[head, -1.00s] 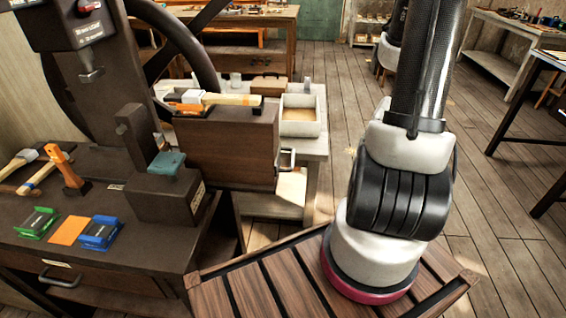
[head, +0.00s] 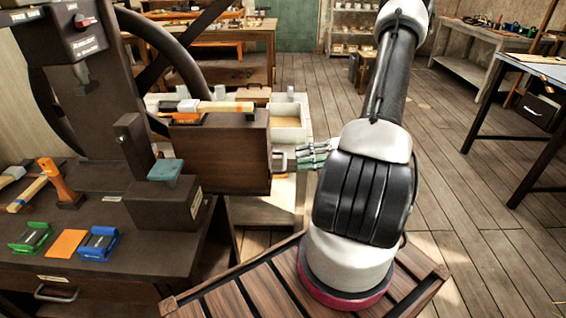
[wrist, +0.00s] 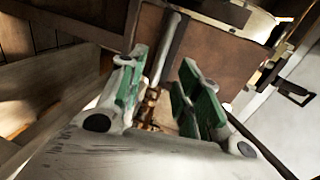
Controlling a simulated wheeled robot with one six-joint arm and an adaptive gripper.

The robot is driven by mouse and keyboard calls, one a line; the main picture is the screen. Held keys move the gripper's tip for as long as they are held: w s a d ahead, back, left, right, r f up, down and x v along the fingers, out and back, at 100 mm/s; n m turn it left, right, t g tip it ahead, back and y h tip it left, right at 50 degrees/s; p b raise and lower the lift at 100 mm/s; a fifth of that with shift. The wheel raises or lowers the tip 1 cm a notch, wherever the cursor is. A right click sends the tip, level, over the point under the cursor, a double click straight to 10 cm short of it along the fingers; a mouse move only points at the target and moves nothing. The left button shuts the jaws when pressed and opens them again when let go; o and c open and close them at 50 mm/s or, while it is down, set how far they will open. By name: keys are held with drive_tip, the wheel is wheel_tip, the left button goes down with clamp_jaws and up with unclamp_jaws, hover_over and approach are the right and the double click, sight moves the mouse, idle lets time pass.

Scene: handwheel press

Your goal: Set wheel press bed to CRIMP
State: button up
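The handwheel press (head: 75,120) stands at the left, with a dark wheel rim (head: 175,55) behind its column. A brown box-like block (head: 225,155) beside it has a metal pull handle (head: 283,162) on its right side. I cannot read any CRIMP marking. My gripper (head: 308,158) is just right of this handle, with its fingers pointing left. In the wrist view its green-padded fingers (wrist: 163,92) are apart, and the metal handle bar (wrist: 172,48) shows between and ahead of them. I cannot tell if they touch it.
A teal-topped block (head: 165,172), green clamp (head: 30,238), orange plate (head: 67,243) and blue clamp (head: 100,243) sit on the dark bench. A hammer (head: 215,106) lies on the brown block. A white tray (head: 290,125) stands behind.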

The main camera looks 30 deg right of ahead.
sight(284, 160)
drive_tip(key=x, duration=0.6)
drive_tip(key=shift+w+a+f, duration=0.1)
drive_tip(key=shift+a, duration=0.1)
drive_tip(key=shift+c, duration=0.4)
clamp_jaws()
